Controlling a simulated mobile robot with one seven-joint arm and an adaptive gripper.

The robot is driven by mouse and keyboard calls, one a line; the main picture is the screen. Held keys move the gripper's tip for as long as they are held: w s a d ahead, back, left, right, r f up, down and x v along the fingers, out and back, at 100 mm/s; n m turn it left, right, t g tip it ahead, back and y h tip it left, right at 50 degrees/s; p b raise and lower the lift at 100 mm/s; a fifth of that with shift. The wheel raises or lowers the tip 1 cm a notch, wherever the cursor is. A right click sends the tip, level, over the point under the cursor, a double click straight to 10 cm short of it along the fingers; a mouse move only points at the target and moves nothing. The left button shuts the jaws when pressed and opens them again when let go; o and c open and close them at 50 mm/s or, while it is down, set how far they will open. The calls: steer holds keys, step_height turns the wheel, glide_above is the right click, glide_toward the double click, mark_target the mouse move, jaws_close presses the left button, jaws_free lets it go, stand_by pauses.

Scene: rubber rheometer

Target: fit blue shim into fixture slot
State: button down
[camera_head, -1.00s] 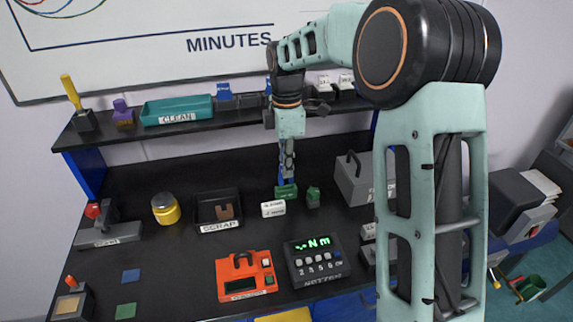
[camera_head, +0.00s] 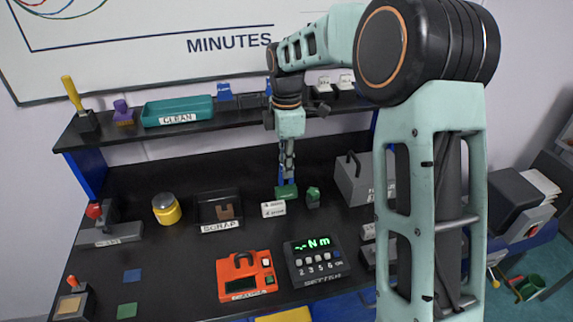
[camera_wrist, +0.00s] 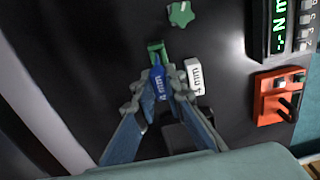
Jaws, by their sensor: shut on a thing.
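My gripper (camera_head: 286,172) points down over the table and is shut on the blue shim. The blue shim (camera_wrist: 159,82) shows between the fingertips in the wrist view, with white lettering on its face; in the head view only a sliver of it (camera_head: 281,182) shows. The green fixture (camera_head: 287,193) stands on the black table directly below the fingers. In the wrist view the fixture (camera_wrist: 156,47) lies just beyond the shim's far end. The shim overlaps the fixture in view, and I cannot tell how deep it sits in the slot.
A white labelled block (camera_head: 273,209) stands close beside the fixture, and a green knob-like piece (camera_head: 313,197) is on its other side. A grey case (camera_head: 352,178) stands to the right. The scrap tray (camera_head: 220,207), orange device (camera_head: 245,275) and torque display unit (camera_head: 317,262) are nearby.

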steer(key=shift+f+b, duration=1.2)
steer(key=shift+f, duration=0.9)
steer(key=c, duration=1.9)
jaws_free()
steer(key=shift+r, duration=0.1)
step_height(320, 180, up, 12)
